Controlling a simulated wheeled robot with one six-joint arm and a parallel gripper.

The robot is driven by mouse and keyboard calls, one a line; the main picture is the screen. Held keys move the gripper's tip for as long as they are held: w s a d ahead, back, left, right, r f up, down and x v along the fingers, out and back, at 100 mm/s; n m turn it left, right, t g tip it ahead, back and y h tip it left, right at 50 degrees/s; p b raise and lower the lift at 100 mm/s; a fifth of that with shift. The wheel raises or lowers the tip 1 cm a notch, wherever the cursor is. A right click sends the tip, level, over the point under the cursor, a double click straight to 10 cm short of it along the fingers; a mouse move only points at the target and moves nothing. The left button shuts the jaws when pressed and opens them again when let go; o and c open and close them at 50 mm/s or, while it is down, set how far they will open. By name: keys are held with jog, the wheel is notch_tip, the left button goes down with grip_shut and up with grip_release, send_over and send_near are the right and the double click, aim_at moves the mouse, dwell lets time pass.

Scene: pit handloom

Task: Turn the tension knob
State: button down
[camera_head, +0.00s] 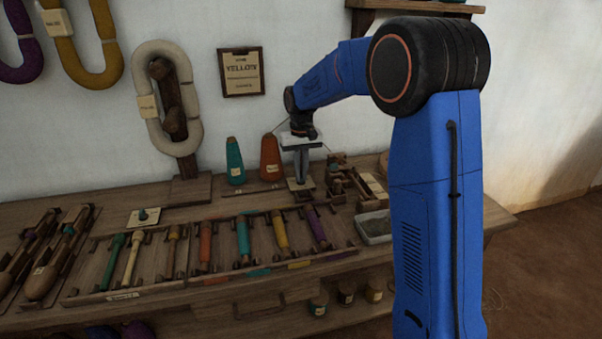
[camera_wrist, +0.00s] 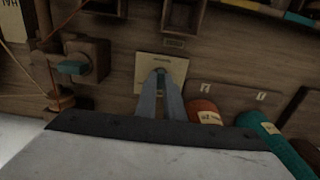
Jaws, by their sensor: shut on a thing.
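My gripper (camera_head: 300,180) points straight down at the back of the wooden bench, over a small cream plate (camera_head: 292,184). In the wrist view my gripper (camera_wrist: 161,72) has its two fingers brought together at the middle of the cream plate (camera_wrist: 147,80). They are shut on the small tension knob standing there, which the fingertips hide almost wholly. The plate carries a small dark label that I cannot read. In the head view the knob is hidden behind the fingers.
An orange cone (camera_head: 270,158) and a teal cone (camera_head: 235,160) stand close left of my gripper. A wooden device with a teal knob (camera_wrist: 72,67) stands on the other side. Another plate with a teal knob (camera_head: 143,214) lies farther left. A rack of coloured bobbins (camera_head: 205,247) lies in front.

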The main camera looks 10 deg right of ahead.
jog(key=n, duration=0.5)
jog(key=shift+n, duration=0.4)
jog(key=n, duration=0.5)
jog(key=shift+n, duration=0.7)
jog(key=c, duration=1.9)
grip_release()
jog(key=shift+o, duration=0.2)
notch_tip(320, 180, up, 17)
jog(key=shift+r, duration=0.2)
